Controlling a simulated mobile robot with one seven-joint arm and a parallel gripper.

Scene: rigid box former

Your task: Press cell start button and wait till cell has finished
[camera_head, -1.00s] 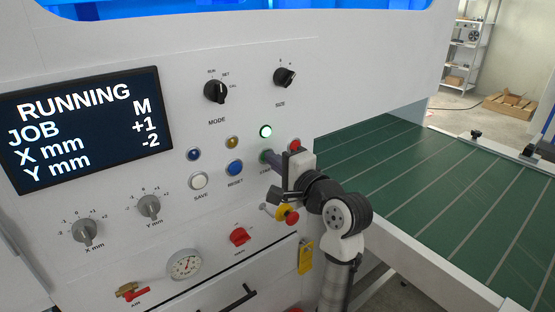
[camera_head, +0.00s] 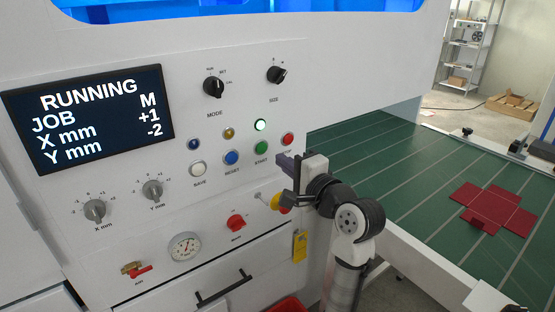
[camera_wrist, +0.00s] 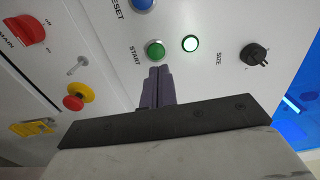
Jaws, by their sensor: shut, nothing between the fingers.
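The green START button (camera_head: 261,147) is on the white cell panel, uncovered. In the wrist view the START button (camera_wrist: 155,50) sits just beyond my fingertips. My gripper (camera_head: 280,160) is shut and empty, to the lower right of the button; whether it touches the panel I cannot tell. Its closed fingers also show in the wrist view (camera_wrist: 159,72). The lamp above START (camera_head: 260,125) glows white-green. The display (camera_head: 90,115) reads RUNNING, JOB M, X mm +1, Y mm -2. A red flat box blank (camera_head: 492,209) lies on the green conveyor (camera_head: 400,165).
A red-yellow emergency stop (camera_wrist: 78,97) is near my gripper. A red button (camera_head: 288,139) and the blue RESET button (camera_head: 232,157) flank START. MODE (camera_head: 213,87) and SIZE (camera_head: 277,74) knobs are above. A shelf (camera_head: 466,45) stands at the back right.

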